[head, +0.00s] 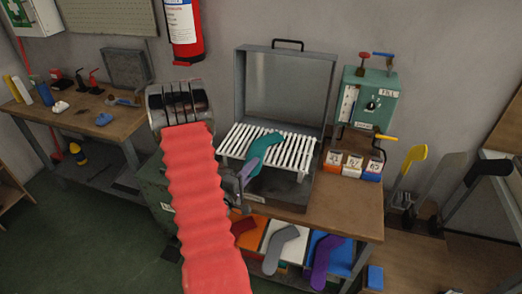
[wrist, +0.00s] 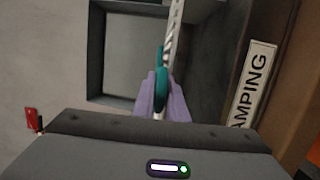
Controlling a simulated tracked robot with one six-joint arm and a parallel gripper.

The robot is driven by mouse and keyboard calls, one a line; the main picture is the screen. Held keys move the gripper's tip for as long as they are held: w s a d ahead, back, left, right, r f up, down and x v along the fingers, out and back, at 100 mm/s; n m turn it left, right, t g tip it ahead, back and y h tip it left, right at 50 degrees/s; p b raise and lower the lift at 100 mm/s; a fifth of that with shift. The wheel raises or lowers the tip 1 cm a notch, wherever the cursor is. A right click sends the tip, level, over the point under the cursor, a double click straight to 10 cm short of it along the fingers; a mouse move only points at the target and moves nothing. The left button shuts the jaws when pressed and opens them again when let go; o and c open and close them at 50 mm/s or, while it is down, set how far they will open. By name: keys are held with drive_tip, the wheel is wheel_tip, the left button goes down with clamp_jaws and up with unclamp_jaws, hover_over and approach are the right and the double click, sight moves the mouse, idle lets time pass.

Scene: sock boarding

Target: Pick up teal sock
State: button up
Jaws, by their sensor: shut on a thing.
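The teal sock (head: 264,146) lies over the white slatted rack (head: 300,149) in the open grey metal box, its lower end hanging toward the rack's front edge. My gripper (head: 246,172) is at that lower end, with its purple fingers showing beside the red bellows sleeve of my arm. In the wrist view the teal sock (wrist: 160,82) appears edge-on as a thin strip between the purple fingers of my gripper (wrist: 159,76), which are shut on it. The rack (wrist: 174,32) rises just beyond. The rest of the sock is hidden there.
The box lid (head: 285,85) stands upright behind the rack. A green control unit (head: 368,98) stands to the right, above small numbered blocks (head: 353,165). Bins below hold a grey sock (head: 280,246) and a purple sock (head: 322,260). Coloured paddle-shaped forms (head: 412,163) stand further right.

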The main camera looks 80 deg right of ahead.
drive_tip(key=shift+r, duration=0.15)
clamp_jaws()
drive_tip(key=shift+r, duration=4.85)
